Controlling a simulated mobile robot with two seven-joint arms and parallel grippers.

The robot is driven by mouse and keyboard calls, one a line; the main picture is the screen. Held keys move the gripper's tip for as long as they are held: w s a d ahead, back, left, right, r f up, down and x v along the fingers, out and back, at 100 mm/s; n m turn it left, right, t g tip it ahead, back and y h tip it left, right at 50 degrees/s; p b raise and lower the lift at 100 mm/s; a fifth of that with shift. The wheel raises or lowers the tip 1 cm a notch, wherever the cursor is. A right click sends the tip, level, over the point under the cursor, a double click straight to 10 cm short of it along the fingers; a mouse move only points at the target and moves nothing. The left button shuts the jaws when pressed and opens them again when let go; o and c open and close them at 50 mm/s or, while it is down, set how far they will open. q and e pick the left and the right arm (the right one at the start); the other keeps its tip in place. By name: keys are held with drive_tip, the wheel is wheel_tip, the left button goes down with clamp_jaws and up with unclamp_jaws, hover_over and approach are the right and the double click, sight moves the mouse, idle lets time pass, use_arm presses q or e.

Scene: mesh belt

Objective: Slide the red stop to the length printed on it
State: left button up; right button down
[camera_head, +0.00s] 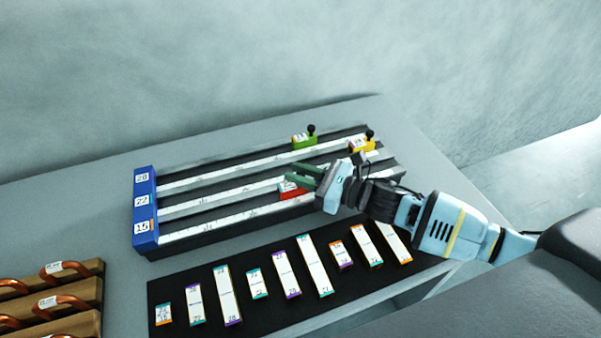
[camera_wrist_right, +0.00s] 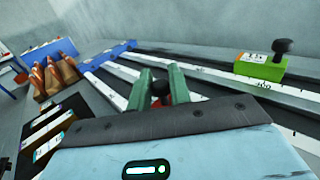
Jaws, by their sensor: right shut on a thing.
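The red stop (camera_head: 291,191) sits on the front rail of the slide rack, towards its right half. Its printed label is too small to read. My right gripper (camera_head: 306,175) is at the red stop with its green fingers shut on the stop's black knob. In the right wrist view the dark knob (camera_wrist_right: 160,89) shows between the fingers, with a little red below; the rest of the stop is hidden. The front rail's white scale strip (camera_head: 215,224) runs left from the stop to a blue end block (camera_head: 146,212). My left gripper is not in view.
A green stop (camera_head: 303,141) and a yellow stop (camera_head: 362,146) with black knobs stand on the rails behind. A black mat (camera_head: 180,290) with several labelled white strips lies in front. Wooden blocks with copper pipes (camera_head: 65,268) stand at the left.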

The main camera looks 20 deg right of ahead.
drive_tip(key=a, duration=0.7)
drive_tip(key=shift+s+a, duration=0.2)
drive_tip(key=c, duration=1.4)
unclamp_jaws()
drive_tip(key=shift+o, duration=0.3)
drive_tip(key=shift+d, duration=0.15)
drive_tip(key=shift+s+d+f, duration=0.1)
drive_tip(key=shift+s+d, duration=0.2)
drive_tip(key=shift+d, duration=0.1)
drive_tip(key=v, duration=0.6)
drive_tip(key=shift+s+d, duration=0.25)
drive_tip(key=shift+s, duration=0.05)
